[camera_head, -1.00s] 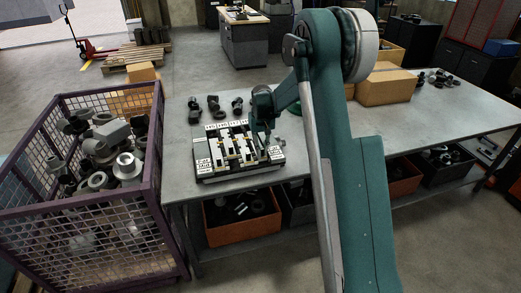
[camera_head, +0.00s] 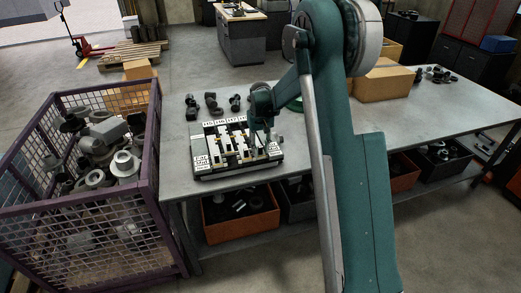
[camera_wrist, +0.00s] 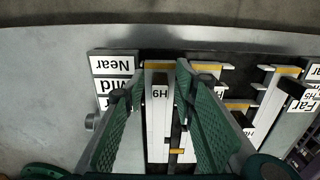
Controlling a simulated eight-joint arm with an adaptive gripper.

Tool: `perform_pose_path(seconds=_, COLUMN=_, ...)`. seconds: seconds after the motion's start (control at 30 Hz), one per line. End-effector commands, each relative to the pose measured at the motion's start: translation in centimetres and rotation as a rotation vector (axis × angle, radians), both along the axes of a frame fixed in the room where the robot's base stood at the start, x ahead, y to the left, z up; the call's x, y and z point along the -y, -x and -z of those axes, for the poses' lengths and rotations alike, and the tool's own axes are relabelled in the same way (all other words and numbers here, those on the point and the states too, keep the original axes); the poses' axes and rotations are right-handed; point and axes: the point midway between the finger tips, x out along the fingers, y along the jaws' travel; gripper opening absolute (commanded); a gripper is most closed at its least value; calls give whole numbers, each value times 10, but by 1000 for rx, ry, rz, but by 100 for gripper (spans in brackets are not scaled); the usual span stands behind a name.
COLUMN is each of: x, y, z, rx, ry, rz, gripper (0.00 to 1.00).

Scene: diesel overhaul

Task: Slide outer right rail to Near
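The rail board (camera_head: 205,176) lies on the table, with several white rails and label plates. In the wrist view, which looks at it from the opposite side, the outer rail (camera_wrist: 158,130) at the left is white with an orange end at the top and bears an "H9"-like tag (camera_wrist: 160,92). The "Near" plate (camera_wrist: 112,65) and "Mid" plate (camera_wrist: 117,86) stand left of it. My gripper (camera_wrist: 155,95) is over this rail, green fingers apart on either side of the tag; contact cannot be told. In the head view my gripper (camera_head: 258,140) is over the board's right side.
A purple mesh crate (camera_head: 150,185) of metal parts stands left of the table (camera_head: 340,125). Several dark parts (camera_head: 211,104) lie behind the board. A cardboard box (camera_head: 385,85) stands at the right. Bins (camera_head: 240,222) sit below.

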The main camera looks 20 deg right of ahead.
Motion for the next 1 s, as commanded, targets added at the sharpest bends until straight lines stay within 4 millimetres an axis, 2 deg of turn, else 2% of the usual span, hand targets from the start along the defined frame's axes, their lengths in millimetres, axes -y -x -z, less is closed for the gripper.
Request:
perform_pose_path(seconds=0.27, x=0, y=-1, z=-17, rx=0, ry=0, rz=0, gripper=28)
perform_pose_path(seconds=0.8, x=0, y=0, z=-97, rx=0, ry=0, rz=0, gripper=28)
perform_pose_path(seconds=1.0, x=0, y=0, z=-114, rx=-1, ry=0, rz=0, gripper=28)
